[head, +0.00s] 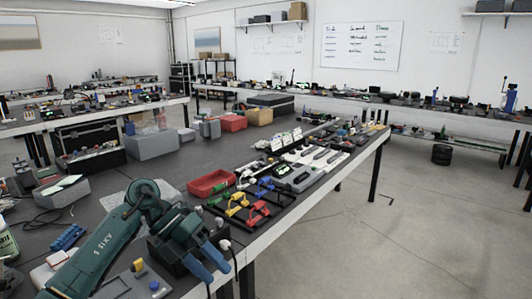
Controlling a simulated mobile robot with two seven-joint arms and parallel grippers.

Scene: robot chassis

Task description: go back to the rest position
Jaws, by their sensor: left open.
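My left arm, dark teal with "AXIS 5" lettering, comes in from the lower left of the head view and bends over the near part of the workbench (95,205). My left gripper (212,268) is at its end, with blue fingers apart and pointing down and to the right near the bench's front edge. I see nothing between the fingers. The gripper partly hides a dark block behind it; whether it touches anything is hard to tell. My right gripper is not in view.
A red tray (210,184), yellow and red clamp-like handles (240,208), a blue block (67,237) and a grey box (151,143) lie on the bench. Other crowded benches line the walls below a whiteboard (362,44). The floor (400,220) at right is largely clear.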

